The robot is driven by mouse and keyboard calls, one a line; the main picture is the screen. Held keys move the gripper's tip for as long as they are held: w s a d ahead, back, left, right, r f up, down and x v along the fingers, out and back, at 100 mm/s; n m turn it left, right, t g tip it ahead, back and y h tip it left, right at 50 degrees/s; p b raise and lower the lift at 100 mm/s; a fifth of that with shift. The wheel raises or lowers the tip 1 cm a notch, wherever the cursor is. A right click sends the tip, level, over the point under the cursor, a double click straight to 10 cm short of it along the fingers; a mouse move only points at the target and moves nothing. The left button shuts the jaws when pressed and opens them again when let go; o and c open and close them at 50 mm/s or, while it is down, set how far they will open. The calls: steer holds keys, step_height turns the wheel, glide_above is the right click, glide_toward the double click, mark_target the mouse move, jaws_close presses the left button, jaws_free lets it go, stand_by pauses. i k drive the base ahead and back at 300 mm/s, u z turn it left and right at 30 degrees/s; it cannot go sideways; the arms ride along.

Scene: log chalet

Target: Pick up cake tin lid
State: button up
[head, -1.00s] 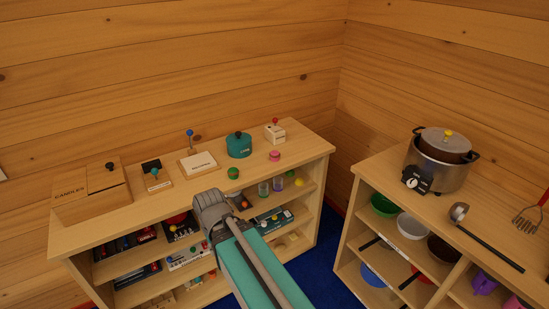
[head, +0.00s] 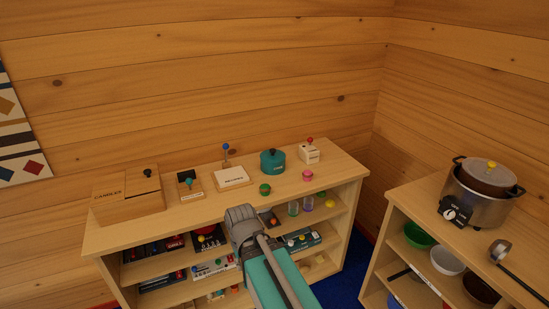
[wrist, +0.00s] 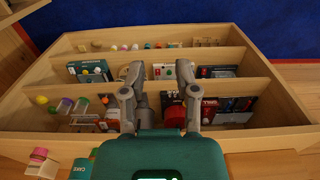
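The teal cake tin (head: 272,166) stands on the shelf top, towards its right part. Its lid (head: 272,154) is teal with a dark knob and sits on the tin. In the wrist view the teal tin marked CAKE (wrist: 82,169) shows only in part at the bottom left, with a dark knob near it. My gripper (head: 240,218) is in front of the shelf's front edge, to the left of the tin and apart from it. In the wrist view my gripper (wrist: 160,70) has its two fingers spread, with nothing held between them.
A slow cooker (head: 480,195) stands on the right-hand shelf.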

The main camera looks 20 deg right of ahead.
mark_target(272, 156)
steer(key=z, duration=0.45)
steer(key=k, duration=0.6)
steer(key=z, duration=1.05)
steer(key=k, duration=0.8)
steer(key=z, duration=0.4)
steer(key=i, duration=1.8)
steer(key=u, duration=0.95)
steer(key=i, duration=0.55)
steer(key=u, duration=0.5)
